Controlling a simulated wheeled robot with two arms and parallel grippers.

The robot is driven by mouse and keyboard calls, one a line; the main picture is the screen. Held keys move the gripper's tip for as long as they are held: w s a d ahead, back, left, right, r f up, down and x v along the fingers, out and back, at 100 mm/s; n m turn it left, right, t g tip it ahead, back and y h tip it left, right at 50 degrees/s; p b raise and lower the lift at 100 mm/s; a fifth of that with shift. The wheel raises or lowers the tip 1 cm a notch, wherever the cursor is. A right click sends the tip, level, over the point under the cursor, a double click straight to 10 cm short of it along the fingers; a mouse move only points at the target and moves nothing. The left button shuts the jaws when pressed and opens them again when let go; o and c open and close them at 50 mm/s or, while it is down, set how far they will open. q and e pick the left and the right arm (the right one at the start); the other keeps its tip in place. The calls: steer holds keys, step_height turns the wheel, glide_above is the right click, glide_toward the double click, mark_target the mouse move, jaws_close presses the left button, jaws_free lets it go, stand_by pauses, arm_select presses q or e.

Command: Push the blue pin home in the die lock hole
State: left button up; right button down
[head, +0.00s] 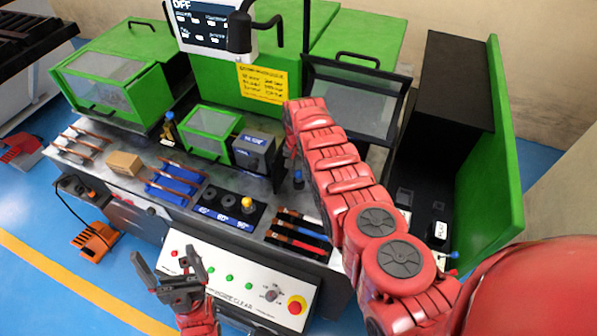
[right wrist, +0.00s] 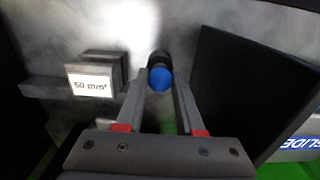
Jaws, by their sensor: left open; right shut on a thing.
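The blue pin, a dark shaft with a round blue head (right wrist: 160,78), shows in the right wrist view between the fingertips of my right gripper (right wrist: 160,84). That gripper is shut on it. The die lock hole and the pin's far end are hidden, so I cannot tell how deep the pin sits. In the head view my red right arm covers most of this spot.
A block labelled 50 mm² (right wrist: 92,82) is left of the pin, and a dark slanted plate (right wrist: 245,85) is close on the right. The control panel (head: 238,280) has a red button (head: 296,304). Dies in a black rack (head: 228,209) and red-black bars (head: 300,234) lie on the bench.

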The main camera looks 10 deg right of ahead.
steer(key=shift+c, duration=2.3)
jaws_free()
steer(key=shift+f, duration=0.1)
step_height(320, 180, up, 3)
steer(key=shift+f+p, duration=0.15)
steer(key=shift+p, duration=0.7)
step_height(320, 180, up, 7)
steer(key=b, duration=0.3)
steer(key=shift+w, duration=0.1)
step_height(320, 180, up, 7)
steer(key=p, duration=0.3)
glide_above(298, 171)
steer(key=shift+s+r, duration=0.2)
steer(key=shift+r, duration=0.15)
